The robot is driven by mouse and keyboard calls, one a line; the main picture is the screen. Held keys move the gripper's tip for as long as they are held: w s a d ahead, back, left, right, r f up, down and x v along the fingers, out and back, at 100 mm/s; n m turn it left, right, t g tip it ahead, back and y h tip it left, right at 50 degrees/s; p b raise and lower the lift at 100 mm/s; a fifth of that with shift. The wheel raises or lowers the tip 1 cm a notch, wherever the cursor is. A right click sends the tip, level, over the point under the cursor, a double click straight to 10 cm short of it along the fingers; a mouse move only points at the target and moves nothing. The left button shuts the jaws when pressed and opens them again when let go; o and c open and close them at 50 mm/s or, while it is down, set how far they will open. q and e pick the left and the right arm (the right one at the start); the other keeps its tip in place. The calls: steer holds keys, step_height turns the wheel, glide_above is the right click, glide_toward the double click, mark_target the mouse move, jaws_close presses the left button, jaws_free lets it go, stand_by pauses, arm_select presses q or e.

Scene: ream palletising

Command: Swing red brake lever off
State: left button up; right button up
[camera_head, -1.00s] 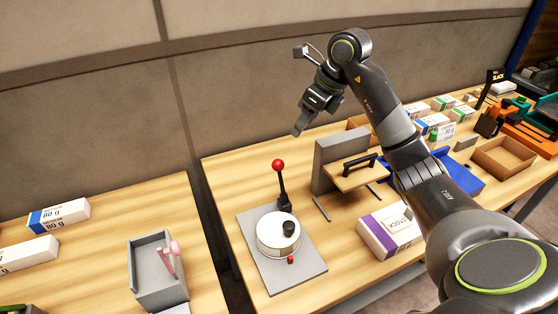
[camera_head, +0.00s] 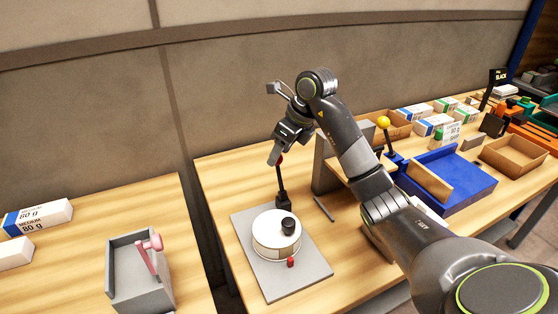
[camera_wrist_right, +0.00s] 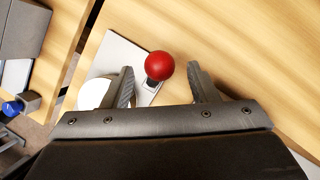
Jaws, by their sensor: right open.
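The brake lever is a black upright stick (camera_head: 282,180) with a red ball knob (camera_wrist_right: 159,66). It stands at the back of a grey base plate (camera_head: 303,279), behind a white round turntable (camera_head: 276,234) with a black knob on top. My right gripper (camera_head: 276,158) is at the top of the lever and hides most of the red ball in the head view. In the right wrist view the gripper (camera_wrist_right: 163,86) is open, with the red ball showing between and just beyond its fingertips; I cannot tell whether they touch. My left gripper is not in view.
A grey block (camera_head: 325,165) stands right of the lever, partly behind my right arm. A blue tray (camera_head: 455,180) and a yellow-knobbed lever (camera_head: 384,123) are farther right. A grey holder with a pink handle (camera_head: 140,272) sits on the left table, across a gap.

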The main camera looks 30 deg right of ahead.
steer(key=shift+x, duration=0.75)
steer(key=shift+c, duration=0.4)
jaws_close()
